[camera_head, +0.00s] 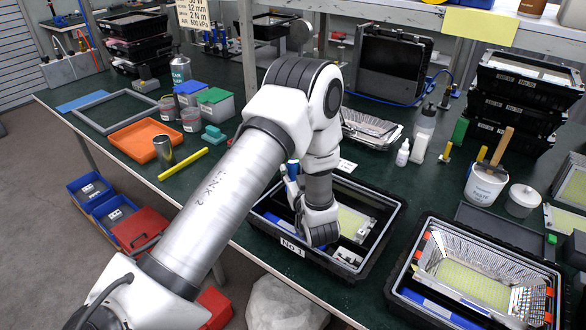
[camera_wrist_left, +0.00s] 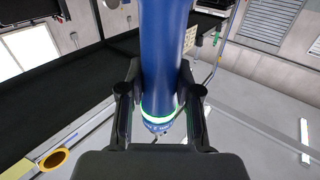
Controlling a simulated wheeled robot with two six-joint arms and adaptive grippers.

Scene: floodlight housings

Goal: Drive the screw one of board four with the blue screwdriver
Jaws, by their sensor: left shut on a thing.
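In the wrist view my left gripper (camera_wrist_left: 158,104) is shut on the blue screwdriver (camera_wrist_left: 163,45), with one dark finger on each side of its handle. A pale green ring shows near the handle's lower end. A bit of blue handle also shows in the head view (camera_head: 292,169), beside my white wrist. The wrist is over a black floodlight housing (camera_head: 345,272) labelled No 1. A yellow-green board (camera_head: 350,222) shows inside it, partly hidden by my arm. I cannot tell which board is number four. The screw and the screwdriver's tip cannot be made out. My right gripper is not in view.
A second open housing (camera_head: 545,268) with a reflector and LED panel (camera_head: 468,282) stands at the right. A white paste pot (camera_head: 483,187), small bottles (camera_head: 403,153) and an orange tray (camera_head: 143,138) stand on the green bench. Stacked housings (camera_head: 520,95) are at the back right.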

